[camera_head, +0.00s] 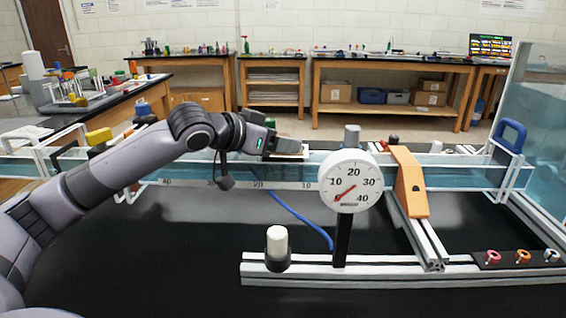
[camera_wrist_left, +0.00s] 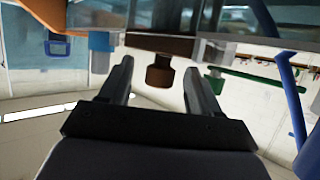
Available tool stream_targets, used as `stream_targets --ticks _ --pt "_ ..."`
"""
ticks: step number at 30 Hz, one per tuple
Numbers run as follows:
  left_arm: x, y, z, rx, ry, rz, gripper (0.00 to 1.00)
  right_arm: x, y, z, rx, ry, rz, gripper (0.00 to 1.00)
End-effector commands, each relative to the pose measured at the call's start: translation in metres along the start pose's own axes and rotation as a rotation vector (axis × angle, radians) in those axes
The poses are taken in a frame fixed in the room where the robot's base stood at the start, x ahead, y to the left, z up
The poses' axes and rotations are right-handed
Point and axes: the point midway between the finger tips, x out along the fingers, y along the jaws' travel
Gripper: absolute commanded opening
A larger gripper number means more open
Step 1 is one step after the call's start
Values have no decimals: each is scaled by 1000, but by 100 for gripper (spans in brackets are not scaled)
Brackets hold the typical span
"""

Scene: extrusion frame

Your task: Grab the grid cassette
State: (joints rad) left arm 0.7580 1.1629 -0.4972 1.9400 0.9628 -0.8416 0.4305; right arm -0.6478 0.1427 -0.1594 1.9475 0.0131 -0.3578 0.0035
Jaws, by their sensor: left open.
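My left gripper (camera_head: 298,148) reaches over the long clear water channel (camera_head: 240,175) in the head view, near its far side. In the left wrist view the two fingers of this gripper (camera_wrist_left: 159,68) stand apart. A brown knob (camera_wrist_left: 159,76) below a brown strip shows between the fingertips, and I see no finger closed on it. I cannot tell for sure whether this knob belongs to the grid cassette. A pale flat piece (camera_head: 289,156) shows just under the gripper in the head view. My right gripper is not in view.
A round white dial gauge (camera_head: 352,181) stands in front of the channel, right of my left gripper. An orange arched piece (camera_head: 409,182) crosses the channel farther right. The black bench top (camera_head: 180,265) is clear at front left.

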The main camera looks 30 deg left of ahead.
Motion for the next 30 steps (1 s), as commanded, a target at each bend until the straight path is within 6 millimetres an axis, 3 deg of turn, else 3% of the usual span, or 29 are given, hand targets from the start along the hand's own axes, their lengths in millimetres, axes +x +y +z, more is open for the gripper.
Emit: stream_targets --ticks 1,2,7,20,30 --pt "0 0 0 0 0 0 63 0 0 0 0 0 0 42" --pt "0 0 0 0 0 0 56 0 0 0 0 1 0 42" --pt "0 0 0 0 0 0 1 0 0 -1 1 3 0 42" --pt "-3 0 -6 0 3 -1 0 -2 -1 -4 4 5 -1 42" --pt "-21 0 -52 -2 8 0 0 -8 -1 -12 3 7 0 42"
